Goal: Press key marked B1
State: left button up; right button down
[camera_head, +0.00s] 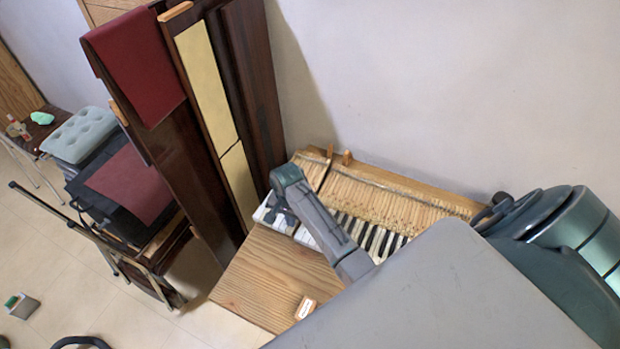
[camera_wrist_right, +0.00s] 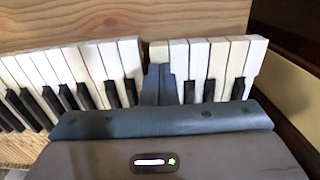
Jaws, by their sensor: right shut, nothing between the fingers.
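The piano keyboard (camera_head: 370,238) has white and black keys and runs along the wooden case near the wall. In the right wrist view, white keys (camera_wrist_right: 105,62) lie left of my fingers and more white keys (camera_wrist_right: 215,55) lie to the right, with a narrow gap between the groups. I cannot read a B1 mark on any key. My right gripper (camera_head: 284,213) is over the left end of the keyboard. In the wrist view its fingers (camera_wrist_right: 158,84) are shut and empty, over or against a white key beside the gap; contact is unclear. My left gripper is not in view.
A wooden board (camera_head: 275,275) lies in front of the keys, with a small pale block (camera_head: 306,307) on it. Tall dark wood panels (camera_head: 195,130) with a red cloth (camera_head: 135,65) stand left of the piano. A padded chair (camera_head: 85,135) stands farther left.

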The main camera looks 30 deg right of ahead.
jog(key=shift+f, duration=1.05)
jog(key=shift+r+p, duration=0.35)
jog(key=shift+r, duration=0.55)
notch_tip(320, 180, up, 7)
jog(key=shift+r, duration=0.1)
